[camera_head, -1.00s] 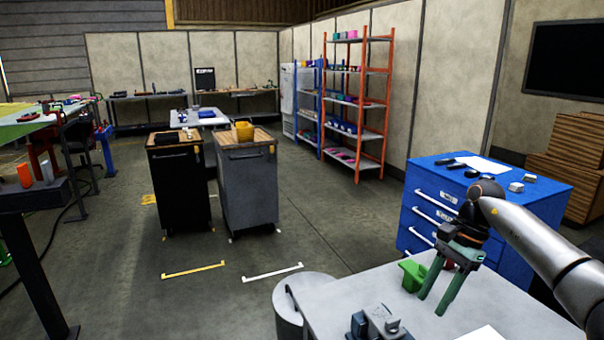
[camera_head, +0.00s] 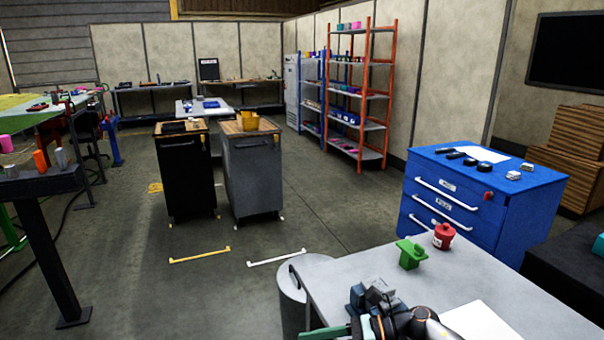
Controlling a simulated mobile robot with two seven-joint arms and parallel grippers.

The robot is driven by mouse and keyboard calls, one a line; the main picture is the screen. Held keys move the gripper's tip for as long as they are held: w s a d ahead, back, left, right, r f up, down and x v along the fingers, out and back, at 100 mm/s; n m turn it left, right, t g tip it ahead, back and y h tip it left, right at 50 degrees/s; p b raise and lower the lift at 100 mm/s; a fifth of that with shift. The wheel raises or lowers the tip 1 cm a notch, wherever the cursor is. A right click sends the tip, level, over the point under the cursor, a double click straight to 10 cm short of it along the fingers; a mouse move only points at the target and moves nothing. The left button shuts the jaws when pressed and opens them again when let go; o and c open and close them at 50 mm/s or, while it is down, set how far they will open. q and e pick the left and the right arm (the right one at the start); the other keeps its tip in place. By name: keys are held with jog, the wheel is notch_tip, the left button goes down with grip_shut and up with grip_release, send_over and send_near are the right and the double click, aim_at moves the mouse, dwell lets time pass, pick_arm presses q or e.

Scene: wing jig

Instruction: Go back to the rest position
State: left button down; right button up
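My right gripper (camera_head: 325,333) is at the bottom edge of the head view, low at the front of the grey table (camera_head: 380,262). One green finger shows, pointing left, with the dark wrist and its orange ring to the right of it. The rest is cut off by the frame edge, so I cannot tell if it is open or shut. My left gripper is not in view. A green block-shaped part (camera_head: 410,254) and a red container (camera_head: 444,236) stand on the table, apart from the gripper.
A dark grey device (camera_head: 371,297) stands on the table just behind my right wrist. A white sheet (camera_head: 482,322) lies to its right. A blue drawer cabinet (camera_head: 480,205) stands behind the table, and a grey bin (camera_head: 293,290) at its left. Open floor lies beyond.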

jog(key=s+d+f+n+t+h, duration=0.4)
jog(key=s+d+f+n+h, duration=0.2)
jog(key=s+f+n, duration=0.4)
jog(key=s+d+f+n+t+h, duration=0.5)
jog(key=s+d+f+n, duration=0.4)
jog(key=s+f+n, duration=0.2)
jog(key=s+n+h, duration=0.1)
jog(key=s+n, duration=0.1)
jog(key=n, duration=0.1)
jog(key=shift+f+h, duration=0.3)
jog(key=shift+h, duration=0.1)
